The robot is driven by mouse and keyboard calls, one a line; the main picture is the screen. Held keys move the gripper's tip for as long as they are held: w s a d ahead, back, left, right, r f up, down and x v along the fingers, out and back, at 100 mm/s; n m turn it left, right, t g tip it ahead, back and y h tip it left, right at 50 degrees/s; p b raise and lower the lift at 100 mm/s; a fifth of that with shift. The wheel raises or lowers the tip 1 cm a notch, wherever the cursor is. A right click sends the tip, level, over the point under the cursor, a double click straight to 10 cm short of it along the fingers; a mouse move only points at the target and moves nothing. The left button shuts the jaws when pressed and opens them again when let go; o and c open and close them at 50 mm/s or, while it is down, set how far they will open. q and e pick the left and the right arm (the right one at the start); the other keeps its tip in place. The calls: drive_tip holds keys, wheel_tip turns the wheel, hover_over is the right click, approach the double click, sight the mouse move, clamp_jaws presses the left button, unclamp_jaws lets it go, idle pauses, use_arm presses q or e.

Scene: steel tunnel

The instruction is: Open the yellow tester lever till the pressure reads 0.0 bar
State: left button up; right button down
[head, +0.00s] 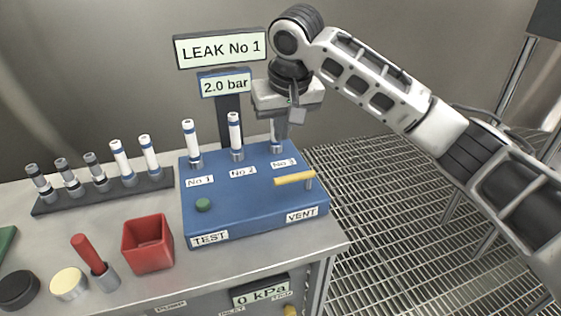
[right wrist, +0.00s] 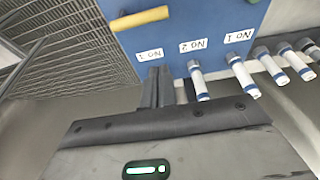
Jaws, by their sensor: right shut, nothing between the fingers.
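The yellow lever (head: 295,179) lies across the right side of the blue tester (head: 255,190), above the VENT label (head: 301,215). It also shows in the right wrist view (right wrist: 140,18), at the top. The tester's display (head: 225,84) reads 2.0 bar. My right gripper (head: 290,118) points down over the back right of the tester, in front of the No 3 tube (head: 275,133), which it partly hides. It is shut and empty, behind the lever and apart from it. My left gripper is not in view.
A sign (head: 220,49) reads LEAK No 1. Two more tubes stand on the tester at No 1 (head: 191,140) and No 2 (head: 235,135). A black rack (head: 105,195) of several tubes and a red bin (head: 147,243) stand left. Grating floor lies right.

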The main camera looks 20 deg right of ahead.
drive_tip(key=x, duration=1)
drive_tip(key=shift+f+b, duration=0.3)
drive_tip(key=s, duration=0.1)
drive_tip(key=s+r, duration=0.1)
drive_tip(key=s, duration=0.1)
drive_tip(key=shift+d, duration=0.1)
drive_tip(key=shift+s+r+p, duration=0.1)
drive_tip(key=shift+s+p, duration=0.2)
drive_tip(key=shift+s, duration=0.15)
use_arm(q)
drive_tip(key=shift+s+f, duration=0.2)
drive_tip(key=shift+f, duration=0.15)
